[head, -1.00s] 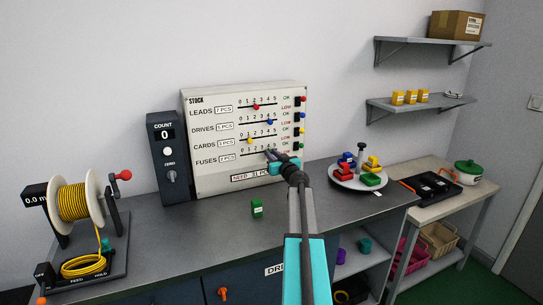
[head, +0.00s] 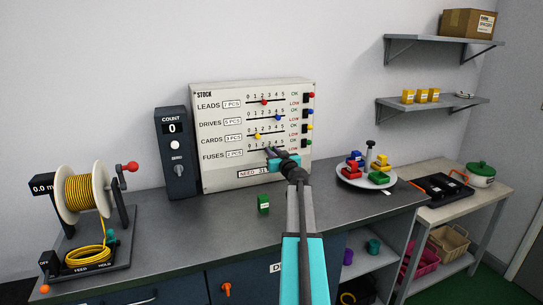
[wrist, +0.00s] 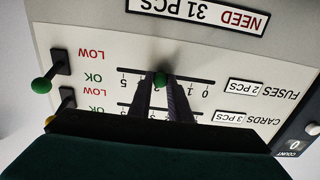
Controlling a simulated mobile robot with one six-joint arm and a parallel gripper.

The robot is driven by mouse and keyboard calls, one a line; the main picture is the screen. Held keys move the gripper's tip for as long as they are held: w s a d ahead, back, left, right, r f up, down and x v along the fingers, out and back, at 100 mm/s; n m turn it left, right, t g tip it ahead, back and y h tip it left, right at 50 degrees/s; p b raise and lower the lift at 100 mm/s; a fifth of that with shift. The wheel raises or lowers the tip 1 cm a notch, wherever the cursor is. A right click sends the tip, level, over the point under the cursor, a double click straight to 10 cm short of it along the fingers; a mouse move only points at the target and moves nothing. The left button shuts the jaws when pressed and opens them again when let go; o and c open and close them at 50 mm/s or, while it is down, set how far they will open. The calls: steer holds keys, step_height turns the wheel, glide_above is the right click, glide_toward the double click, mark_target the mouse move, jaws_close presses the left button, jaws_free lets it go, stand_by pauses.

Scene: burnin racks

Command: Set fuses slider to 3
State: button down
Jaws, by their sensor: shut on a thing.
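The white STOCK panel (head: 222,181) stands against the wall at the back of the bench. Its lowest row is the FUSES slider, whose slot (wrist: 200,80) shows upside down in the wrist view, beside a label (wrist: 245,90) reading 2 PCS. The green fuses knob (wrist: 160,79) sits between my fingertips, around 2 to 3 on the scale and nearer 3. My gripper (head: 270,152) reaches the panel's lower right and is shut on this knob.
The CARDS slider's yellow knob (head: 257,136) is just above, with the DRIVES blue knob (head: 278,117) and LEADS red knob (head: 264,101) higher. Status switches (head: 308,144) line the panel's right edge. A green block (head: 263,203) stands on the bench in front.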

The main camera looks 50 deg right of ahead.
steer(key=c, duration=1.6)
jaws_free()
steer(key=shift+c, duration=0.2)
steer(key=shift+d, duration=0.1)
steer(key=shift+s, duration=0.2)
steer(key=b+v, duration=0.4)
steer(key=v, duration=0.9)
steer(key=shift+s+a, duration=0.2)
steer(key=shift+a, duration=0.05)
